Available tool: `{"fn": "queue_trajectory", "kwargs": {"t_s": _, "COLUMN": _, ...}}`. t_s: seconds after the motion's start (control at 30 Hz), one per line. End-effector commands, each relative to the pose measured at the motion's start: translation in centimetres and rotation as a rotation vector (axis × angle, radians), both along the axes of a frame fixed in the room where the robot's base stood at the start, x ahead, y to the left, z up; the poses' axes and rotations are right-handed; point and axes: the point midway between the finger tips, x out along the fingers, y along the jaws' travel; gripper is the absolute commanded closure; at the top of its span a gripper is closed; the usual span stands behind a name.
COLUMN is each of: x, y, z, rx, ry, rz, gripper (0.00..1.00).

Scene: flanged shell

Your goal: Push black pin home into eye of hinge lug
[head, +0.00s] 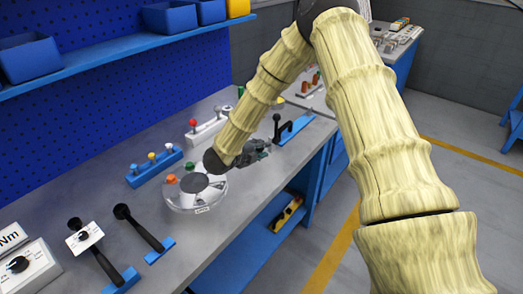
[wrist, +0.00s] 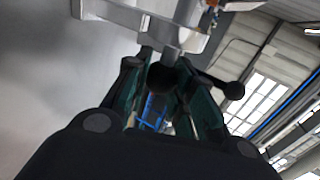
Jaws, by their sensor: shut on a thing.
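My gripper (head: 252,153) is low over the workbench in the head view, pointing right. In the wrist view my gripper (wrist: 170,85) is shut, with teal pads on either side of a round black end that I take for the black pin (wrist: 164,77). A grey, upright piece, probably the hinge lug (wrist: 171,50), stands just beyond the fingertips and joins a pale grey body (wrist: 115,12). The eye is hidden, so I cannot tell how far the pin sits in it. In the head view the pin and lug are too small and covered to make out.
A black lever on a blue base (head: 293,130) stands right of my gripper. A round, pale fixture (head: 180,202) is below my wrist. A blue block with coloured knobs (head: 155,168) and black levers (head: 140,230) are to the left.

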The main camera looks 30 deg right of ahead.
Motion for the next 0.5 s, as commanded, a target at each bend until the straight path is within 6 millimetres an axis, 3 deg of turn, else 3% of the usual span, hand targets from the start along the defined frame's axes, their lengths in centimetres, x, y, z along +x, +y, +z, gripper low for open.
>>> {"fn": "queue_trajectory", "kwargs": {"t_s": 0.5, "x": 0.93, "y": 0.39, "z": -0.01, "rx": 0.000, "ry": -0.002, "rz": 0.001, "gripper": 1.00}}
